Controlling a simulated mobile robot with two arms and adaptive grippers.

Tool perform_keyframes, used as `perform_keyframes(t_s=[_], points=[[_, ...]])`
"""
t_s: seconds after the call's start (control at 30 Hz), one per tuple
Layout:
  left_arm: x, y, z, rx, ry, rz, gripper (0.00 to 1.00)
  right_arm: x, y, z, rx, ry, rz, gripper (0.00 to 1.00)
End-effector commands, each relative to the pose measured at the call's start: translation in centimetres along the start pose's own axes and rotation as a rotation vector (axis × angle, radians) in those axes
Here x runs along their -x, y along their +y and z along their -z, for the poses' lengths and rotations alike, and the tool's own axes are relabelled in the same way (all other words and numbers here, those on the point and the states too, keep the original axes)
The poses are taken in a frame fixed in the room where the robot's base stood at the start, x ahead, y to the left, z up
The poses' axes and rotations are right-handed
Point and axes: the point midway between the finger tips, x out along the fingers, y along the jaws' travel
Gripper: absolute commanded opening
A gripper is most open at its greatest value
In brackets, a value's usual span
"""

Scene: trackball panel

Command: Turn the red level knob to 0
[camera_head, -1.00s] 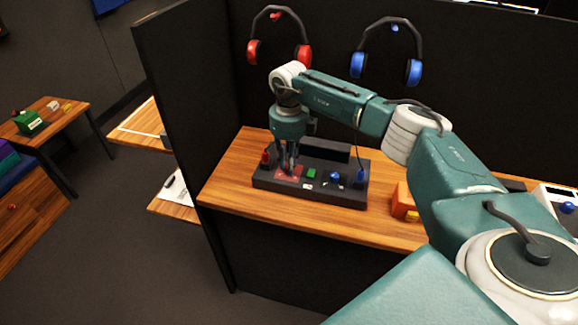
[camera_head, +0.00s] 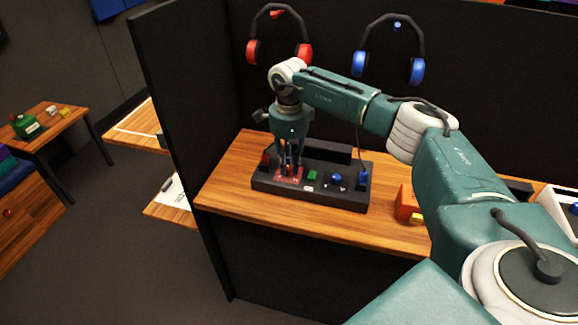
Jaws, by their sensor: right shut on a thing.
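My right gripper (camera_head: 289,167) points straight down at the left part of the black control panel (camera_head: 335,201). Its fingers are shut on the red level knob, above a red plate (camera_head: 292,180) on the panel. The knob itself is hidden by the fingers, so its pointer and setting cannot be read. My left gripper is not in view.
The panel also carries a green button (camera_head: 312,175) and a blue trackball (camera_head: 336,178). It stands on a wooden desk (camera_head: 230,195) against dark partitions. An orange box (camera_head: 407,204) lies to the right, beside my right arm. Red and blue headsets hang behind.

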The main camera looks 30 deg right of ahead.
Motion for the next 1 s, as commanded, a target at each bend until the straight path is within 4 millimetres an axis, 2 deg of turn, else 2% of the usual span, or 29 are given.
perform_keyframes(t_s=[1.0], points=[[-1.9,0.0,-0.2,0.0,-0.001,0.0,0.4,0.1,-0.2,0.0,0.965,0.0,0.006,0.0]])
